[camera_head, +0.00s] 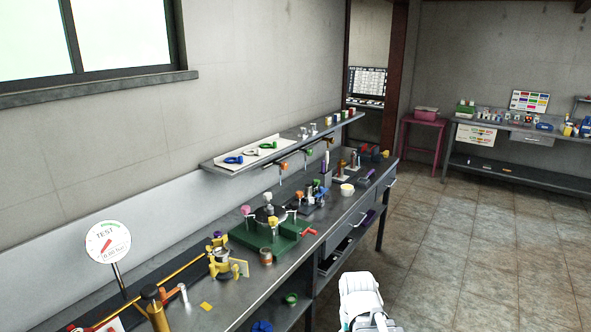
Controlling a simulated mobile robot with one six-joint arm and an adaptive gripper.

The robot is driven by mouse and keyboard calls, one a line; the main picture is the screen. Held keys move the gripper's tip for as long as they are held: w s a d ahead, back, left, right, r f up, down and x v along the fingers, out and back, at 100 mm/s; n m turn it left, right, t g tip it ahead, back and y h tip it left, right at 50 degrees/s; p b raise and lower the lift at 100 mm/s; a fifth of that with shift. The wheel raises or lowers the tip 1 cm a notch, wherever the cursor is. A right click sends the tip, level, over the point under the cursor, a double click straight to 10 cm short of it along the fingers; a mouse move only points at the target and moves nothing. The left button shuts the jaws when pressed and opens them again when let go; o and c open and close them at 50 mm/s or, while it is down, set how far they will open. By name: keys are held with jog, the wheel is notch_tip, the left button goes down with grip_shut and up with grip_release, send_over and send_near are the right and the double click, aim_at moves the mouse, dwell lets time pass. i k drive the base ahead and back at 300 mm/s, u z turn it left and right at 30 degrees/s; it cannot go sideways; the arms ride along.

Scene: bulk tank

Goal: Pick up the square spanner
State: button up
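I cannot tell for sure which thing is the square spanner. Several small tools with coloured handles hang at the front edge of the wall shelf, among them an orange-handled one (283,165). A red-handled piece (309,232) sticks out at the right of the green block on the bench. A white part of my arm shows at the bottom centre, in front of the bench and apart from these tools. My gripper's fingers are not in view.
The long metal bench (208,316) runs along the left wall, crowded with fittings, a green block (247,234) and a round TEST gauge (108,242). A wall shelf (218,170) hangs above it. The tiled floor (450,260) to the right is clear. Another bench (510,171) stands at the back right.

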aim_at(371, 172)
jog(key=z, duration=0.1)
jog(key=i, duration=1.25)
jog(key=z, duration=0.15)
